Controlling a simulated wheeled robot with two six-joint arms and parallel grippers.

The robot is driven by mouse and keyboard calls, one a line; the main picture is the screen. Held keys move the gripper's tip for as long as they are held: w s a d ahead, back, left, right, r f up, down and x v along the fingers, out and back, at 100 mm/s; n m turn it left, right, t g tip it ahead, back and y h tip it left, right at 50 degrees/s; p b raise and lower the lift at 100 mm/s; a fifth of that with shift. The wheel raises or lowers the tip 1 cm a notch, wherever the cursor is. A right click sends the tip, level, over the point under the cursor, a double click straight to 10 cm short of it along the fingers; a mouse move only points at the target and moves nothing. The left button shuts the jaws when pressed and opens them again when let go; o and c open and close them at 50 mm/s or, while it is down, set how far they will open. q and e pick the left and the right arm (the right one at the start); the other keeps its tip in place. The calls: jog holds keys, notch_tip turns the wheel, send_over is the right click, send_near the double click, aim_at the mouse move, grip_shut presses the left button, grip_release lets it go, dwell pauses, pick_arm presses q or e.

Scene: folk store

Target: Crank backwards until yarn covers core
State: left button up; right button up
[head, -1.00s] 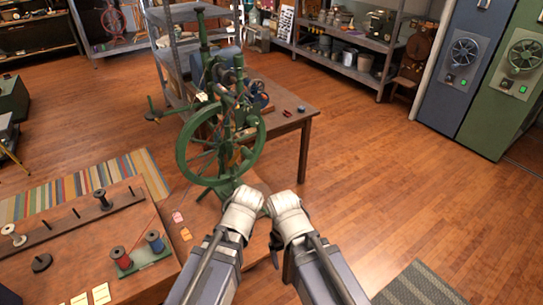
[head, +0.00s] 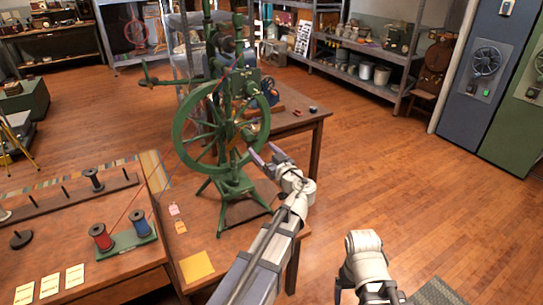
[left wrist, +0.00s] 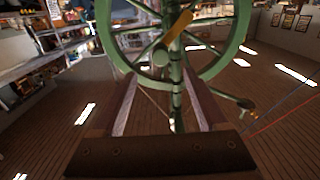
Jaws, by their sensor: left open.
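A green cranked machine with a large spoked wheel (head: 181,143) stands on the wooden table. An orange handle (left wrist: 178,28) shows in front of the wheel in the left wrist view. My left gripper (head: 264,152) is open and empty, at the wheel's right lower side. In the left wrist view my two fingers (left wrist: 160,88) point at the wheel and its green post, apart from the handle. Red and blue yarn run from the red spool (head: 101,237) and blue spool (head: 140,223) up to the machine. I cannot make out the core. Only my right wrist shows; its fingers are hidden.
A peg rack (head: 65,203) with a dark spool stands left of the yarn spools. Paper cards (head: 50,286) and a yellow square (head: 197,267) lie near the front edge. Shelves (head: 370,60) line the back wall. The wooden floor at right is clear.

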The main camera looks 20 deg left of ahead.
aim_at(251, 139)
pick_arm(q)
jog(key=shift+x, duration=5.35)
jog(key=shift+a, duration=0.1)
grip_shut()
